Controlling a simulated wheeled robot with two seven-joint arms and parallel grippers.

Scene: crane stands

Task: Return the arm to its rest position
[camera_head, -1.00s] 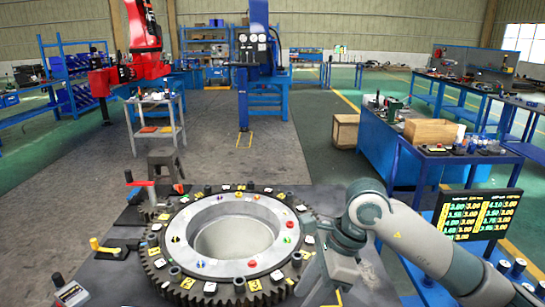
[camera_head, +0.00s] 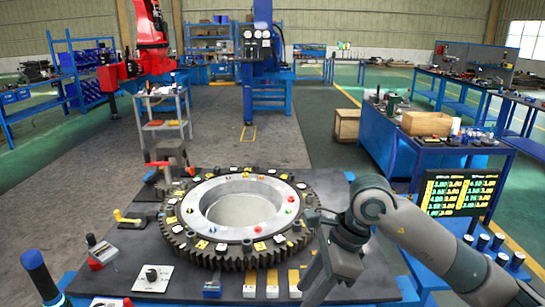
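My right arm comes in from the right edge, bent at a rounded grey elbow. Its gripper (camera_head: 330,283) points down at the front right of the large dark gear ring (camera_head: 215,257). The gripper overlaps the ring's right front edge in the picture; I cannot tell whether they touch. I see nothing held in it, and its finger opening is not clear. The ring lies flat on the dark worktable (camera_head: 190,283), with a pale inner ring and small coloured parts on top. My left arm and gripper are not in view.
A red-handled part (camera_head: 103,252), a pale dial plate (camera_head: 152,278), and a yellow-handled lever (camera_head: 128,219) stand at the table's left. A dark blue upright handle (camera_head: 39,277) is at the lower left. A display screen (camera_head: 458,194) stands behind my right arm.

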